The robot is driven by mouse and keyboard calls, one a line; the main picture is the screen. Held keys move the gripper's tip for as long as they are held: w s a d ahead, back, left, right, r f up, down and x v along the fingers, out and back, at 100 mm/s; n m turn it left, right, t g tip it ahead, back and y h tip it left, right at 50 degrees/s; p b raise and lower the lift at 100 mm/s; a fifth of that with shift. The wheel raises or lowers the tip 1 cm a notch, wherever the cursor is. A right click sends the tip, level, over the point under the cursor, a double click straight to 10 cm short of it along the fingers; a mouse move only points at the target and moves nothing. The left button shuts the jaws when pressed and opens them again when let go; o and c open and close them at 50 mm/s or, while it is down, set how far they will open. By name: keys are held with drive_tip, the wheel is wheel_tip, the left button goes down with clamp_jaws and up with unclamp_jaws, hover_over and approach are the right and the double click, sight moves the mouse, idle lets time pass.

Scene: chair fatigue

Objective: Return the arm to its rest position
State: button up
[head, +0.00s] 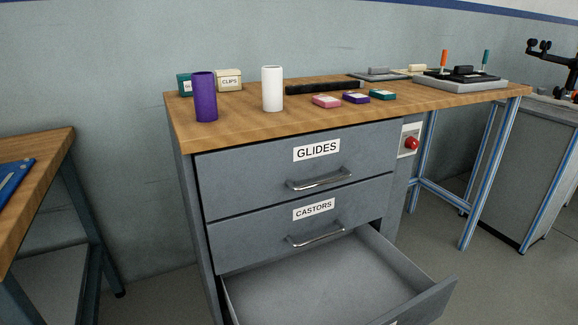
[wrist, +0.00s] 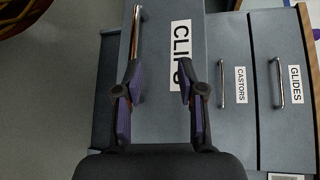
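My gripper (wrist: 158,78) shows only in the wrist view. Its two dark fingers with purple pads stand apart with nothing between them. Beyond them is the front of the drawer labelled CLIPS (wrist: 160,115), turned sideways in this view and partly covered by the fingers. Its metal handle (wrist: 136,32) is off to the upper left and not between the fingers. In the head view the bottom drawer (head: 310,280) is pulled out, and the visible part of its inside is empty. My arm and gripper do not show in the head view.
The GLIDES drawer (head: 270,180) and CASTORS drawer (head: 262,236) are shut. The bench top (head: 240,127) holds a purple cylinder (head: 205,97), a white cylinder (head: 272,89) and small boxes. A red button (head: 411,142) is on the cabinet's right. Another bench (head: 40,195) stands left.

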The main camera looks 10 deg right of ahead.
drive_tip(key=a+r+n+g+h+p, duration=0.25)
drive_tip(key=a+r+p, duration=0.3)
drive_tip(key=r, duration=0.45)
drive_tip(key=a+r+n+g+h+p, duration=0.1)
drive_tip(key=a+r+g+h+p, duration=0.2)
drive_tip(key=r+p, duration=0.45)
drive_tip(key=a+r+n+g+h+p, duration=0.15)
drive_tip(key=a+r+g+p, duration=0.35)
drive_tip(key=r, duration=0.6)
drive_tip(key=s+a+r+t+h+p, duration=0.1)
drive_tip(key=s+r+h+p, duration=0.3)
drive_tip(key=r+p, duration=0.5)
drive_tip(key=s+a+r+t+h+p, duration=0.2)
drive_tip(key=s+r+p, duration=0.5)
drive_tip(key=r, duration=0.9)
drive_tip(key=shift+s+a+n+h+p, duration=0.25)
drive_tip(key=shift+a+h+p, duration=0.45)
drive_tip(key=shift+h+p, duration=0.35)
drive_tip(key=shift+a+f+t, duration=0.1)
drive_tip(key=shift+t, duration=0.15)
